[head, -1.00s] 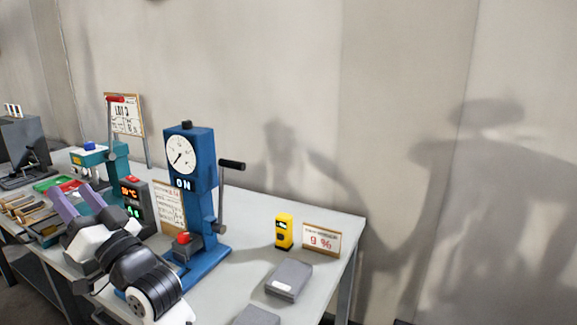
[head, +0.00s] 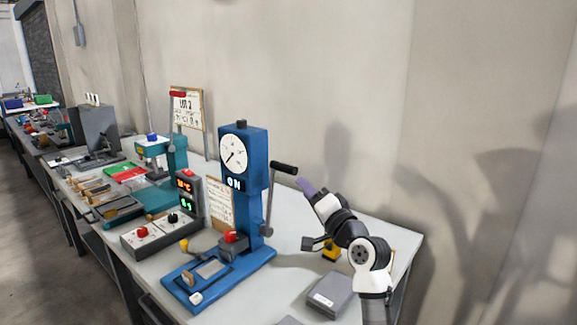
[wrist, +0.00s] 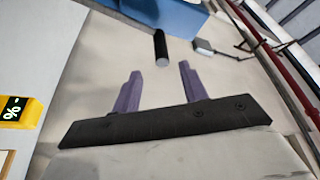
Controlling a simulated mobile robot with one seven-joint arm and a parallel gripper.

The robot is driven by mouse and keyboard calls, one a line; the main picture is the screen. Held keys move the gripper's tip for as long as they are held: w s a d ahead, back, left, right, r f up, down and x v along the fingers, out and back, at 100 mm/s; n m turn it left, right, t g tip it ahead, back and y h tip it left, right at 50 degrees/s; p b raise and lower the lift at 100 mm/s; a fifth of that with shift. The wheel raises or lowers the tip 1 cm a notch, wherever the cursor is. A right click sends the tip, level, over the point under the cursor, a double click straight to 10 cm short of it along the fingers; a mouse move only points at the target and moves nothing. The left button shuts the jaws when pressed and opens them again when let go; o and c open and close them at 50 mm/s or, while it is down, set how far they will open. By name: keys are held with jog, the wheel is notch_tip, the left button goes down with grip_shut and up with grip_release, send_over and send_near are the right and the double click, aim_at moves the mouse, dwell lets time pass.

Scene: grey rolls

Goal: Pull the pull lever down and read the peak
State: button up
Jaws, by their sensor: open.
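The pull lever (head: 269,205) stands upright on the right side of the blue tester (head: 258,150), with a black handle (head: 285,168) at its top pointing right. The tester has a round white dial (head: 233,156) with a needle toward the lower left, and a display under it that reads "ON" or "0N". My gripper (head: 303,184) is open and empty, with purple fingers just right of the handle. In the wrist view my gripper (wrist: 160,69) faces the end of the black handle (wrist: 160,44). The handle lies in line with the gap between the fingers; contact is not visible.
A grey box (head: 330,297) lies on the table (head: 285,270) in front of my arm. A yellow meter (head: 331,251) is partly hidden behind my arm and shows in the wrist view (wrist: 22,112). A control box with red digits (head: 187,203) stands left of the tester.

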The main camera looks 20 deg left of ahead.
aim_at(285, 168)
jog(key=p+x, duration=0.3)
jog(key=x, duration=0.8)
jog(key=shift+r, duration=0.1)
grip_shut()
